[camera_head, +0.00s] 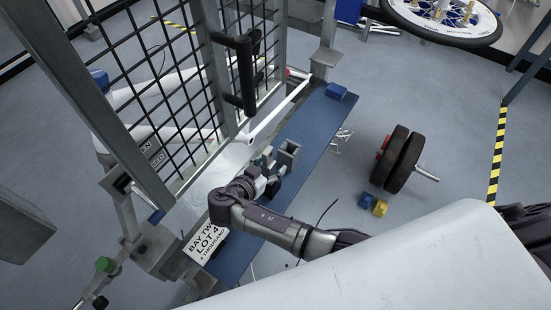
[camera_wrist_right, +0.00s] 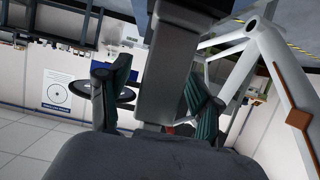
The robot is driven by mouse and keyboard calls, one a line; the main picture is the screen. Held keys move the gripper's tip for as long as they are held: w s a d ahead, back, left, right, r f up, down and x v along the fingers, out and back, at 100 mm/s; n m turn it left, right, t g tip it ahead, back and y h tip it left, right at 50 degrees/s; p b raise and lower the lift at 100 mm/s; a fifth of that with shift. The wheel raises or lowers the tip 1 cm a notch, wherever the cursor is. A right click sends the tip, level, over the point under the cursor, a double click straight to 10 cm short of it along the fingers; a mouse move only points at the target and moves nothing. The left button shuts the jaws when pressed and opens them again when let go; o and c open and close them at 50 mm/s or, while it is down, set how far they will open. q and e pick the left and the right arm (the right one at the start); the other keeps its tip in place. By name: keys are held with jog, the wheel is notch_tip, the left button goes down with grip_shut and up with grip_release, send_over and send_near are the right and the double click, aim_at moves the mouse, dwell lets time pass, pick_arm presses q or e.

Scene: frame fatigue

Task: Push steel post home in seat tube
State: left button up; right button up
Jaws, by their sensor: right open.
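My right gripper (camera_head: 270,168) is over the blue shelf (camera_head: 304,132) at the foot of the mesh door. In the right wrist view the gripper (camera_wrist_right: 160,100) is open, with one green-padded finger on each side of a grey, square-sided piece (camera_wrist_right: 168,92). A hollow grey square piece (camera_head: 289,153) stands beside the fingers in the head view; I cannot tell whether it is the steel post. White bicycle frame tubes (camera_wrist_right: 232,72) show right of the fingers in the wrist view. My left gripper is not in view.
A mesh door (camera_head: 170,85) with a black handle (camera_head: 241,72) stands in front of the white frame. A lot sign (camera_head: 205,238) is at the shelf's near end. Black weight discs (camera_head: 403,160) and a yellow block (camera_head: 380,208) lie on the floor to the right.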

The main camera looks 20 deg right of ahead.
aim_at(265, 155)
jog(key=shift+s+a+r, duration=0.1)
jog(key=shift+s+a, duration=0.05)
jog(key=shift+s+a+r, duration=0.1)
jog(key=shift+s+a, duration=0.05)
jog(key=shift+a, duration=0.05)
jog(key=c, duration=0.9)
jog(key=shift+d, duration=0.1)
jog(key=shift+c, duration=1.4)
grip_shut()
jog(key=shift+r, duration=0.65)
notch_tip(265, 155, up, 6)
jog(key=shift+f, duration=0.1)
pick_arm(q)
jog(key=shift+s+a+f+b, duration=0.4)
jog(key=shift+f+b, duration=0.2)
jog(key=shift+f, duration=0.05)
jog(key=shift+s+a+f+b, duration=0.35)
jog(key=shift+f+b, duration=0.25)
pick_arm(e)
jog(key=s+a, duration=0.1)
jog(key=s, duration=0.7)
jog(key=s+a, duration=0.2)
jog(key=s, duration=0.7)
jog(key=shift+s+a, duration=0.25)
